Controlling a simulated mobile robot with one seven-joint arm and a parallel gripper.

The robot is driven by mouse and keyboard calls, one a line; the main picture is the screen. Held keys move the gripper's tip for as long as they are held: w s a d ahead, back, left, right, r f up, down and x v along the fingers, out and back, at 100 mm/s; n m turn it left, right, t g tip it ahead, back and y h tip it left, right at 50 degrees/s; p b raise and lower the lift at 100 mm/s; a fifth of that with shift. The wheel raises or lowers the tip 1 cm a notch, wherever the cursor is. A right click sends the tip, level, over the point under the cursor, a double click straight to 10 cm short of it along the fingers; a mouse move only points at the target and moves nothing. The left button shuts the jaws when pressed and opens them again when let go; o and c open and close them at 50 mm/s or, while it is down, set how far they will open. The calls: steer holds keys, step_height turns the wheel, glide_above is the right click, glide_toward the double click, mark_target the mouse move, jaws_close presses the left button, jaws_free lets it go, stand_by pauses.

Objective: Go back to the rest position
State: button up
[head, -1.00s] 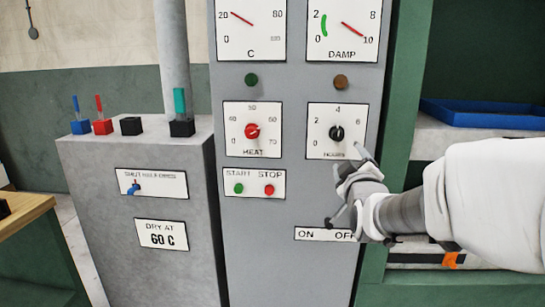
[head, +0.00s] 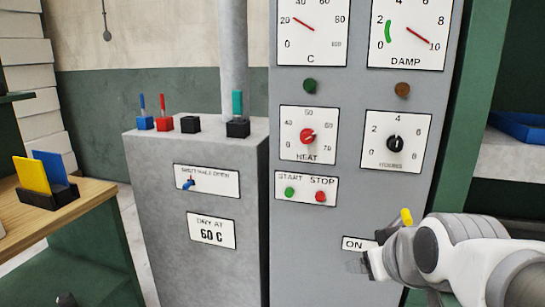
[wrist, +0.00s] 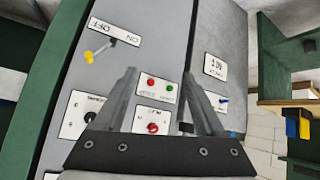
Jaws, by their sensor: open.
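My gripper (head: 366,263) is at the lower right in the head view, in front of the grey control panel (head: 345,215), by the ON/OFF plate (head: 353,243), whose right part my arm hides. In the wrist view my gripper's two fingers (wrist: 160,73) stand apart with nothing between them. The yellow-tipped switch lever (head: 406,217) shows just above my wrist; in the wrist view it (wrist: 90,57) is beside the ON/OFF plate, clear of the fingers.
The panel carries the HEAT knob (head: 307,136), the hours knob (head: 395,143) and the START and STOP buttons. A grey cabinet (head: 155,230) with coloured switches stands left. A wooden bench (head: 85,207) holds yellow and blue cards. Green shelving is at right.

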steer(key=s+a+f+m+g, duration=0.2)
steer(key=s+a+f+g, duration=0.1)
steer(key=s, duration=0.7)
step_height(320, 180, up, 18)
steer(key=p, duration=1.8)
steer(key=shift+s+d+g, duration=0.15)
steer(key=shift+d+g, duration=0.1)
steer(key=shift+g, duration=0.05)
